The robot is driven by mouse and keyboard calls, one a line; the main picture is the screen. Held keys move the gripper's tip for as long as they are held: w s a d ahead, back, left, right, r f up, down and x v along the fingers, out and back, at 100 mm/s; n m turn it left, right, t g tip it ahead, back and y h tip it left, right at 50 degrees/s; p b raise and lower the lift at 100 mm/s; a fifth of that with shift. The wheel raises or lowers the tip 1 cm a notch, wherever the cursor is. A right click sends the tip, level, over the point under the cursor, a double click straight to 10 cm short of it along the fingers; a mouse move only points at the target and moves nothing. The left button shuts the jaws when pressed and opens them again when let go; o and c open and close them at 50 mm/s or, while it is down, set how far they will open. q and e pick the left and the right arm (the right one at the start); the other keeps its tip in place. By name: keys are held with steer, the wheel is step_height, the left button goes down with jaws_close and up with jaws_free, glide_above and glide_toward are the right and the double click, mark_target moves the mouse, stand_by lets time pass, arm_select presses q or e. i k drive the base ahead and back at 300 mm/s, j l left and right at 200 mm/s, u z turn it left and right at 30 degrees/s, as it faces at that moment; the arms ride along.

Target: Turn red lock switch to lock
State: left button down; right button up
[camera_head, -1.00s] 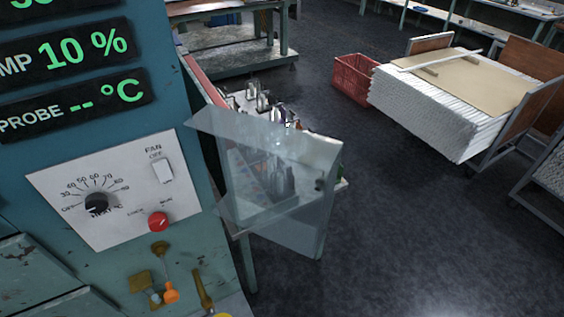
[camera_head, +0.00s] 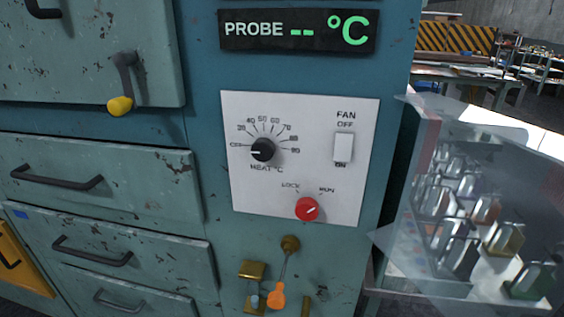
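The red lock switch (camera_head: 307,209) is a round red knob at the lower right of the white control panel (camera_head: 237,187) in the head view. A pale mark on the knob points up and to the right, towards the RUN label (camera_head: 327,190). The LOCK label (camera_head: 290,187) is up and to the left of the knob. Nothing touches or covers the knob. Neither of my grippers is in view.
The panel also has a black heat knob (camera_head: 263,149) and a white fan switch (camera_head: 343,147). Below hang brass fittings and an orange-handled lever (camera_head: 277,295). Drawers with dark handles (camera_head: 57,178) are at left. A clear, glass-like panel (camera_head: 425,170) stands at right.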

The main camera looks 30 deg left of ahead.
mark_target(306, 209)
steer(key=u, duration=1)
